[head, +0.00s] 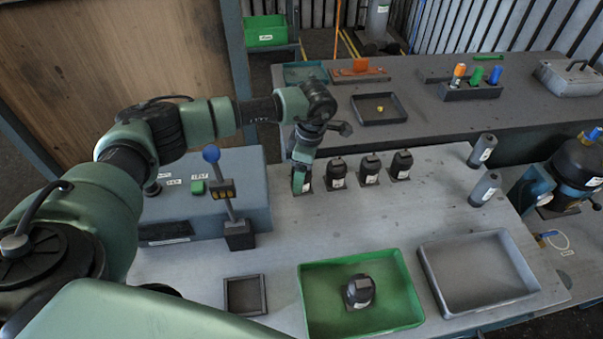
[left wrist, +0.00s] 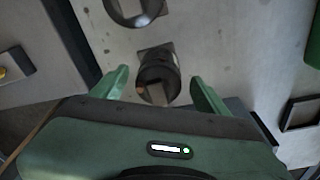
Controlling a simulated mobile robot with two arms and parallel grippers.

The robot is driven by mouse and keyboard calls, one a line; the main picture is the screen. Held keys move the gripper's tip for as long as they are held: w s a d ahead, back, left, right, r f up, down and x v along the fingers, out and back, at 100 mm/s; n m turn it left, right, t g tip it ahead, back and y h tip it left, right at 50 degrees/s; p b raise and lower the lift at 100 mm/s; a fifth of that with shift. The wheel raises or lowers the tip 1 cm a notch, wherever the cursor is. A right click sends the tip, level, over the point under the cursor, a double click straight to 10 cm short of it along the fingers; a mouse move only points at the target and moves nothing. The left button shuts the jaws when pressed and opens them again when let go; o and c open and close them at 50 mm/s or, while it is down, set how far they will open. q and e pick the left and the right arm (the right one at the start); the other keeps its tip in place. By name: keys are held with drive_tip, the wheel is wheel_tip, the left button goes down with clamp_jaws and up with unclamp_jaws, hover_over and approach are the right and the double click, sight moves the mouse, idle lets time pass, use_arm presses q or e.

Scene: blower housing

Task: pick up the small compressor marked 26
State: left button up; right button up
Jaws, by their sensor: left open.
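Several small dark compressors with white labels stand in a row on the grey bench, including ones in the head view (head: 337,173), (head: 369,169) and (head: 401,165). The labels are too small to read, so I cannot tell which is 26. My left gripper (head: 301,180) is at the left end of the row, pointing down and partly hiding the leftmost compressor. In the left wrist view my left gripper (left wrist: 159,75) is open, with one compressor (left wrist: 158,72) between its fingers and a gap on both sides. Another compressor (left wrist: 132,8) is cut off at the top. My right gripper is not in view.
A green tray (head: 314,318) holds another dark compressor (head: 359,291). An empty grey tray (head: 440,285) and a small dark tray (head: 231,297) are nearby. A blue-knobbed lever (head: 211,154) stands left of the row. Two grey cylinders (head: 482,150), (head: 485,188) stand to the right.

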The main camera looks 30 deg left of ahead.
use_arm(q)
drive_tip(key=shift+w+a+f, duration=0.1)
drive_tip(key=shift+a+f, duration=0.1)
drive_tip(key=shift+f, duration=0.8)
clamp_jaws()
drive_tip(key=shift+r, duration=0.1)
drive_tip(key=shift+r, duration=0.1)
